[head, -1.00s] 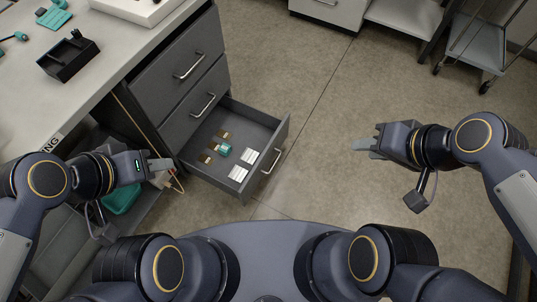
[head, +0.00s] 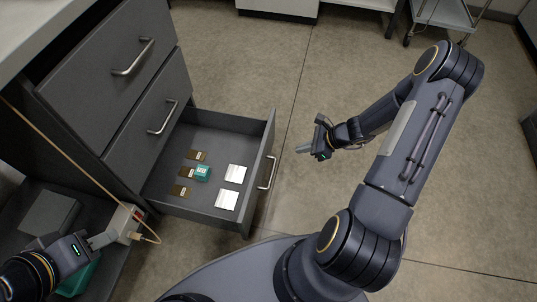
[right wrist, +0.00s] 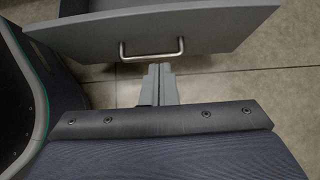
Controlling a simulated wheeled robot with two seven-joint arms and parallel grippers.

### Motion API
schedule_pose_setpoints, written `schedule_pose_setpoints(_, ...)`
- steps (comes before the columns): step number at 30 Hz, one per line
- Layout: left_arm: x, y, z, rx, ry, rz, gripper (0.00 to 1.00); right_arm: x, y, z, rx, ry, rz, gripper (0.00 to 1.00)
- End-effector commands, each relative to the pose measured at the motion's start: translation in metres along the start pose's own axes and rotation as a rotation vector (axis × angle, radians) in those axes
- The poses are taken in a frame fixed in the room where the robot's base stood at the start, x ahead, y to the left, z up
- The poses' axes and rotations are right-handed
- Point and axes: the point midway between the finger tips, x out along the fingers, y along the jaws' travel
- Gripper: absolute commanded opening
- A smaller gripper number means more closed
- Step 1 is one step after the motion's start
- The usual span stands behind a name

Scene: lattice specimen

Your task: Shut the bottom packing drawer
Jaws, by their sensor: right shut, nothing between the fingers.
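The bottom packing drawer (head: 215,222) stands pulled out from the grey cabinet, with several small brown, teal and white items lying in it. Its front, with a metal bar handle (head: 267,173), faces right toward my right gripper. My right gripper (head: 303,149) is shut and empty, a little to the right of the drawer front and apart from it. In the right wrist view the shut fingers (right wrist: 158,72) point at the drawer front (right wrist: 205,30), just short of its handle (right wrist: 152,50). My left gripper (head: 100,241) is at the lower left; its fingertips are hard to make out.
Two upper drawers (head: 110,60) above are closed. A white box with a cable (head: 126,222) is beside my left gripper. A teal bin (head: 78,277) is below it. The floor (head: 340,75) right of the drawer is clear; a cart (head: 450,14) stands far back.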

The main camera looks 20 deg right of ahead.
Motion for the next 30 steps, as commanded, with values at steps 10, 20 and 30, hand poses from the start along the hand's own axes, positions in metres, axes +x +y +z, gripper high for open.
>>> schedule_pose_setpoints(10, 0.023, -0.011, 0.011, 0.0, 0.001, 0.0, 0.36, 0.061, 0.002, -0.002, -0.001, -0.003, 0.006, 0.0)
schedule_pose_setpoints(20, 0.043, -0.02, 0.021, 0.0, 0.0, 0.0, 0.36, 0.115, 0.002, 0.015, -0.008, -0.002, 0.004, 0.0)
schedule_pose_setpoints(30, 0.046, -0.021, 0.023, 0.0, 0.0, 0.0, 0.36, 0.126, 0.001, 0.03, -0.004, 0.0, 0.002, 0.0)
